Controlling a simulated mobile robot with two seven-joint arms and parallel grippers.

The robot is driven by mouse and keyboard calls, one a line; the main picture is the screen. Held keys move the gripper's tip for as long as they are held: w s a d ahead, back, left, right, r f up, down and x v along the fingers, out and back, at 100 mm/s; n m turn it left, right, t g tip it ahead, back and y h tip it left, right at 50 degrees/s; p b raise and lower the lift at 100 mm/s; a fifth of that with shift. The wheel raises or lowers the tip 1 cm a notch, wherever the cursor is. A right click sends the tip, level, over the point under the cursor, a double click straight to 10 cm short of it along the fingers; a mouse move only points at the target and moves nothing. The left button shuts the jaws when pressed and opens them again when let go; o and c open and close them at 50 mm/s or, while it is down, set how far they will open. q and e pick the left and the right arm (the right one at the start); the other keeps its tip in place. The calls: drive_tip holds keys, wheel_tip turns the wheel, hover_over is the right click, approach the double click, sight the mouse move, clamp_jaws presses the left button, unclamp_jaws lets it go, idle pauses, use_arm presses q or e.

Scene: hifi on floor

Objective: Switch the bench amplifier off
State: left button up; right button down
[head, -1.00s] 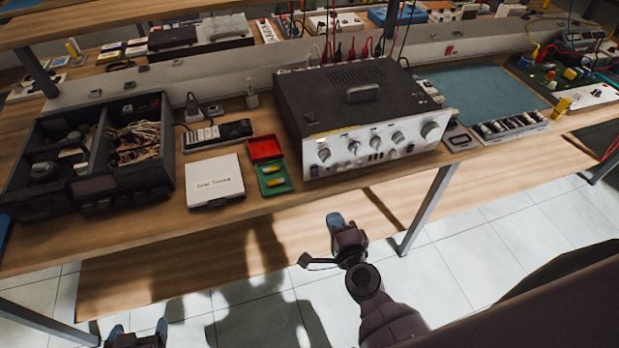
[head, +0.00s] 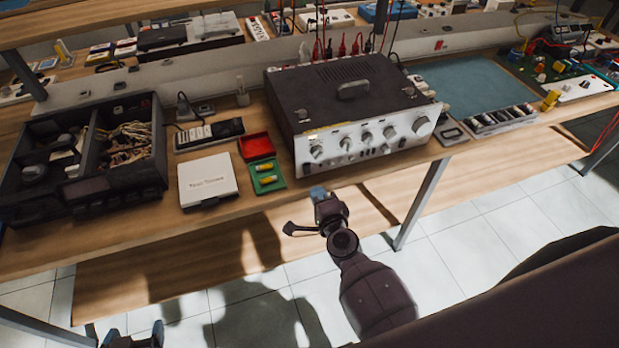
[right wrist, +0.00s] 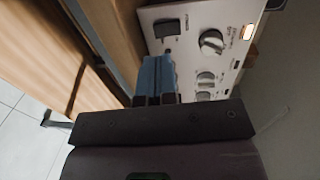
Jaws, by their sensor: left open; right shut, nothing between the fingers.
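The bench amplifier (head: 345,110) stands on the bench, a dark box with a silver front panel (head: 372,143) of several knobs. The right wrist view shows part of that panel (right wrist: 196,25), with a dark rocker switch (right wrist: 167,28) and silver knobs. My right gripper (head: 318,192) is in front of and below the panel's left part. In the right wrist view its blue fingertips (right wrist: 155,78) are shut and empty, close to the panel near the rocker; I cannot tell whether they touch it. My left gripper (head: 132,338) is open at the bottom left, low and away from the bench.
Left of the amplifier are a red and green case (head: 266,175), a white box (head: 207,180) and a black divided tray (head: 85,155). A small meter (head: 449,133) is close on its right. Cables rise behind it. The bench's front edge lies under my right gripper.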

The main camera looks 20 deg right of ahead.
sight(306, 173)
drive_tip(key=w, duration=0.6)
drive_tip(key=shift+w+a+f+b, duration=0.1)
drive_tip(key=shift+w+f+b, duration=0.1)
drive_tip(key=shift+f+b, duration=0.15)
use_arm(q)
drive_tip(key=shift+w+f, duration=0.2)
drive_tip(key=shift+f, duration=0.1)
drive_tip(key=shift+s, duration=0.1)
